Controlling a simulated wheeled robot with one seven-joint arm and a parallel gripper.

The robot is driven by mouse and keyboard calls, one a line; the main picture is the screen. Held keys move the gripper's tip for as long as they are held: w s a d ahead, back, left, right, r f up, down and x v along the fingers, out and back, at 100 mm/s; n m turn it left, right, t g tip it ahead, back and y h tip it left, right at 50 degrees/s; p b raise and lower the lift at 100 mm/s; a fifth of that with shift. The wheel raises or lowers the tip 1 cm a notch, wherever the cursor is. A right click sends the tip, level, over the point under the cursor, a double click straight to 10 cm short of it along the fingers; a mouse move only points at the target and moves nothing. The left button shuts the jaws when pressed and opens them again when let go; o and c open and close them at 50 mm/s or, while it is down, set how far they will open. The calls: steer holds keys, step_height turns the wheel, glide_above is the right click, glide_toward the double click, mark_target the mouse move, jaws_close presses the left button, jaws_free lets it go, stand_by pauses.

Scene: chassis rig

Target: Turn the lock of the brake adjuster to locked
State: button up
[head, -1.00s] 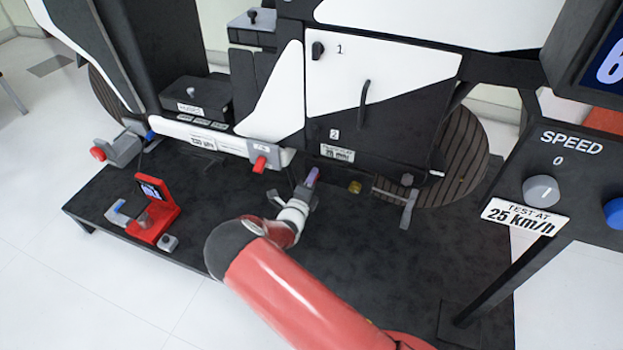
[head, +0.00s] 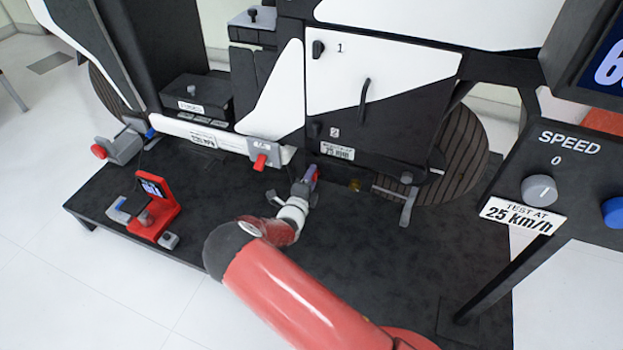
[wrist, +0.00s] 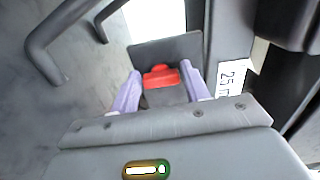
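In the wrist view, a red piece (wrist: 160,75) sits against a dark grey plate, between and just past my two purple fingertips. It looks like a lock knob, but I cannot read a name or a locked mark on it. My gripper (wrist: 160,78) is open, with its fingers spread to either side of the red piece; I cannot tell whether they touch it. In the head view, my gripper (head: 309,181) is low in front of the rig, below the black door, and largely hidden by my wrist.
A bracket with a foot (head: 408,208) stands to the right. A red stand with a small screen (head: 158,205) is on the black platform (head: 300,260). A speed panel (head: 540,190) stands right.

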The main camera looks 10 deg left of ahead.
steer(key=shift+o, duration=1.4)
steer(key=shift+s, duration=0.1)
steer(key=s+a, duration=0.1)
steer(key=s, duration=0.6)
steer(key=shift+s, duration=0.3)
